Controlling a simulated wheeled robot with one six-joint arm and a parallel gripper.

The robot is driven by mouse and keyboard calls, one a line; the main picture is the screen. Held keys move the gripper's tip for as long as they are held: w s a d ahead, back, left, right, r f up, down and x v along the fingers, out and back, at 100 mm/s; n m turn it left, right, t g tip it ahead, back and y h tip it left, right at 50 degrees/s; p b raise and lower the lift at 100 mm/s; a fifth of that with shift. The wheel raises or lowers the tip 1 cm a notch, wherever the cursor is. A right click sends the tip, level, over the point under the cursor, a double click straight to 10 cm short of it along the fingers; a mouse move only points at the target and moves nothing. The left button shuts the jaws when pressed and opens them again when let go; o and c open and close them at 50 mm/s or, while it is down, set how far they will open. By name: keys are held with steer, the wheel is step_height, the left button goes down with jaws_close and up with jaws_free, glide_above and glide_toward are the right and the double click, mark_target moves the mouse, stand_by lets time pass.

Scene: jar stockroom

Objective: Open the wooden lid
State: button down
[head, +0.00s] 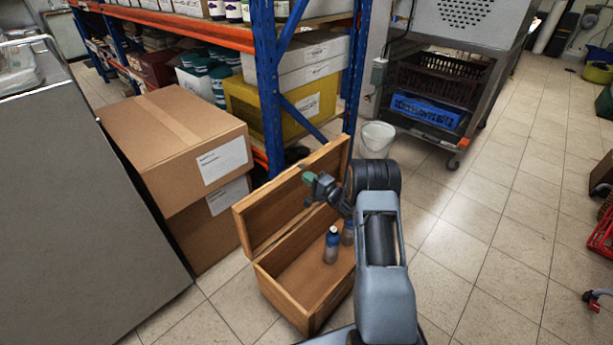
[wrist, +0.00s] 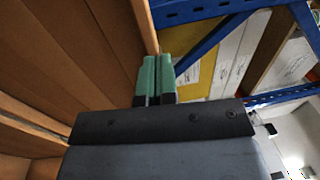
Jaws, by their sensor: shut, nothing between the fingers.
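The wooden lid (head: 290,197) stands raised at the back of the wooden box (head: 290,297), leaving the box open.
Stacked cardboard boxes (head: 175,140) stand left of the lid. A blue rack post (head: 267,90) rises behind it. A white bucket (head: 376,139) and a metal cart (head: 440,85) stand behind my arm.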

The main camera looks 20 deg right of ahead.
steer(key=r+p+v, duration=0.1)
steer(key=p+v, duration=0.2)
steer(key=v, duration=0.9)
step_height(320, 180, up, 28)
steer(key=w+a+n+g+h+p, duration=0.15)
steer(key=n+g+h+p, duration=0.3)
steer(key=h+p, duration=0.7)
steer(key=s+a+r+n+g+p, duration=0.2)
steer(key=s+a+r+g+p, duration=0.1)
steer(key=s, duration=0.6)
steer(key=s+a+r+n+g+y+p, duration=0.1)
steer(key=s+a+r+n+g+p, duration=0.2)
steer(key=s+r+p, duration=0.4)
steer(key=s+a+r+n+g+y+p, duration=0.1)
steer(key=s+a+r+n+g+p, duration=0.2)
steer(key=s+r, duration=0.5)
steer(key=s+a+p, duration=0.1)
steer(key=s+a, duration=0.1)
steer(key=s, duration=0.1)
steer(key=shift+s+a+p, duration=0.3)
steer(key=shift+a+p, duration=0.05)
steer(key=shift+p, duration=0.05)
steer(key=c, duration=1.8)
jaws_free()
steer(key=shift+r, duration=0.1)
steer(key=shift+c, duration=0.2)
